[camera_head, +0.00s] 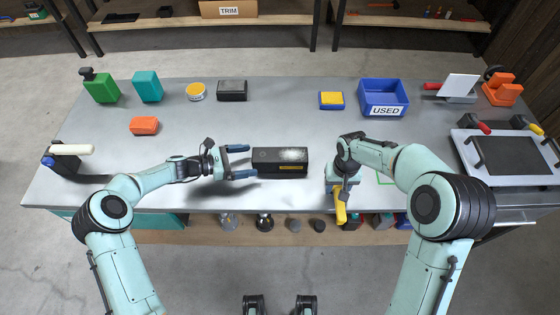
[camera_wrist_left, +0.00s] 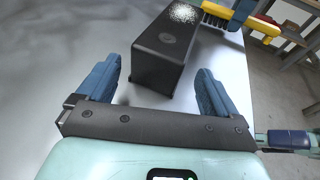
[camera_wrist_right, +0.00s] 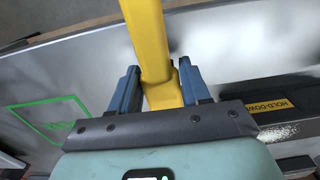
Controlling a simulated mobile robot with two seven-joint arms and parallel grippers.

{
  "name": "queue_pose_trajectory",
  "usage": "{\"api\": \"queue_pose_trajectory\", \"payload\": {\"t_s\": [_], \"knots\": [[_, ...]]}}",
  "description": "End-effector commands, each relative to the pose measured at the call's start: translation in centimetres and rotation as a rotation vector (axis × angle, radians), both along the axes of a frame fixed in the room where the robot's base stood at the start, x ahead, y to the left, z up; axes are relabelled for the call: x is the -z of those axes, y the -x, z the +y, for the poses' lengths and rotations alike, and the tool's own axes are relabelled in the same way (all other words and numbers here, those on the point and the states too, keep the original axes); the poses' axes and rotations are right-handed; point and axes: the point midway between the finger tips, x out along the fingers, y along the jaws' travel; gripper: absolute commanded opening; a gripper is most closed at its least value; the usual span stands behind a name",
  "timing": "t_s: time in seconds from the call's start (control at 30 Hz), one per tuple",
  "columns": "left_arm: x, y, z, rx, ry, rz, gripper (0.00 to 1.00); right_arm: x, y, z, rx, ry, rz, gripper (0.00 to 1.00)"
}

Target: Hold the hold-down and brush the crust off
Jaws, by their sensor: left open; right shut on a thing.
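The hold-down (camera_head: 265,160) is a dark oblong block lying near the table's front edge. A pale speckled crust (camera_head: 293,155) covers the right part of its top, and it shows in the left wrist view (camera_wrist_left: 184,13). My left gripper (camera_head: 241,161) is open at the block's left end, its fingers pointing at it and spread wider than that end. My right gripper (camera_wrist_right: 158,82) is shut on the yellow handle (camera_wrist_right: 147,35) of a brush, right of the block. Dark bristles (camera_wrist_left: 214,19) show beside the block's far end in the left wrist view. Whether they touch it is unclear.
A blue USED bin (camera_head: 384,98) and a yellow-blue block (camera_head: 331,100) stand behind. A yellow tin (camera_head: 195,91), dark box (camera_head: 232,91) and orange block (camera_head: 145,126) are at back left. A framed panel (camera_head: 508,155) lies at right.

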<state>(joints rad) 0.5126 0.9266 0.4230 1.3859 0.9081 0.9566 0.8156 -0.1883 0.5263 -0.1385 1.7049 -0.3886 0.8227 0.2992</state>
Motion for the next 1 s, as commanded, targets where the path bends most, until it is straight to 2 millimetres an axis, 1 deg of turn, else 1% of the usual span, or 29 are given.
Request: {"api": "queue_pose_trajectory", "payload": {"t_s": [0.03,0.1,0.3,0.47,0.7,0.73,0.8,0.97,1.0], "knots": [[0.3,-0.2,-0.8,0.002,0.001,0.000,0.94,0.2,0.0,0.0,0.000,0.000,0.000,0.22],[0.5,-0.4,-1.6,0.002,0.001,0.001,0.94,0.3,0.1,0.0,0.000,0.000,0.001,0.22],[0.8,-1.0,-3.1,0.000,0.000,0.001,0.94,0.5,0.1,0.0,0.000,0.000,0.002,0.22],[0.9,-1.1,-3.6,0.000,0.000,0.001,0.94,0.6,0.2,0.0,0.000,0.000,0.002,0.22],[0.9,-1.2,-3.6,0.000,0.000,0.001,0.94,0.6,0.1,0.0,0.000,0.000,0.002,0.22],[0.9,-1.2,-3.6,0.000,0.000,0.001,0.87,0.6,0.1,0.0,0.000,0.000,0.002,0.22],[0.9,-1.1,-3.6,0.000,0.000,0.001,0.67,0.6,0.2,0.0,0.000,0.000,0.002,0.22],[0.9,-1.1,-3.6,-0.001,0.000,0.001,0.59,0.6,0.2,0.0,0.000,0.000,0.002,0.22],[0.9,-1.1,-3.6,-0.001,0.000,0.001,0.59,0.6,0.2,0.0,0.000,0.000,0.002,0.22]]}}
